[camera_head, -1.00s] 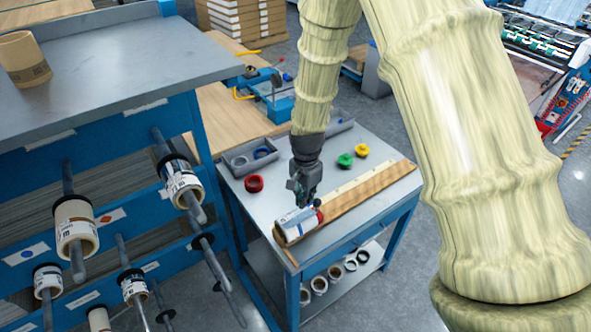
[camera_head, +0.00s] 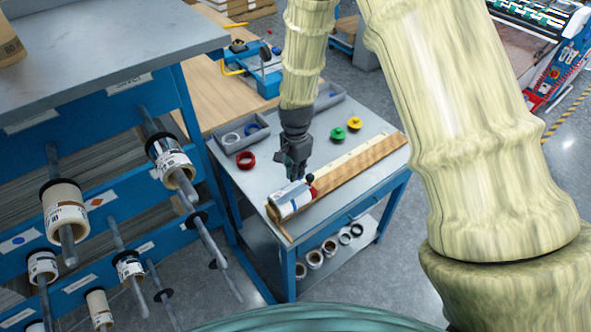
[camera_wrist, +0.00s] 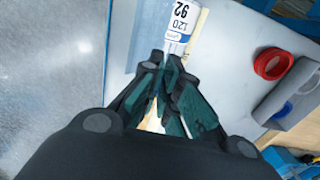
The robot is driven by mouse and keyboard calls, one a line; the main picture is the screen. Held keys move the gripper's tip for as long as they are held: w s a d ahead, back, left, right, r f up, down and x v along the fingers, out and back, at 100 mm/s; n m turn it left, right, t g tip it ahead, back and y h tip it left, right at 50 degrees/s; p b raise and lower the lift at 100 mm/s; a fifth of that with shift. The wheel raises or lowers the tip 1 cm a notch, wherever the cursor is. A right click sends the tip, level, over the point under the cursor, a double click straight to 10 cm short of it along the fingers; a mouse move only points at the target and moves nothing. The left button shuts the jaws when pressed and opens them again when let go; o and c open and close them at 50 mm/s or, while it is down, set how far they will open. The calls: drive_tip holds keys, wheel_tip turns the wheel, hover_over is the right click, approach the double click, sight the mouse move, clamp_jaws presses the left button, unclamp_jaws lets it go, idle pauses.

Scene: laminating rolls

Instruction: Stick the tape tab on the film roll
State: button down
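The film roll (camera_head: 291,199) is a white-labelled cylinder with a blue band, lying on its side at the near end of the wooden strip on the cart. A red piece and a small dark knob show at its right end. In the wrist view the roll's printed label (camera_wrist: 182,20) is just beyond the fingertips. My gripper (camera_head: 296,176) points down right above the roll; I cannot tell whether it touches. In the wrist view its fingers (camera_wrist: 168,62) converge with their tips almost together. I cannot make out a tape tab for certain.
The grey cart top (camera_head: 240,182) carries a red ring (camera_head: 246,160), green (camera_head: 338,134) and yellow (camera_head: 354,123) knobs, and a grey tray (camera_head: 262,137). A blue rack (camera_head: 120,110) with rolls on pegs stands close at left. Several rolls lie on the cart's lower shelf.

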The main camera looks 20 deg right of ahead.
sight(296, 187)
drive_tip(key=shift+f+b, duration=1.25)
drive_tip(key=shift+f, duration=1)
drive_tip(key=shift+f, duration=0.2)
drive_tip(key=c, duration=1.6)
unclamp_jaws()
drive_tip(key=shift+o, duration=0.2)
drive_tip(key=shift+r, duration=0.2)
wheel_tip(296, 187, up, 12)
drive_tip(key=shift+f, duration=0.15)
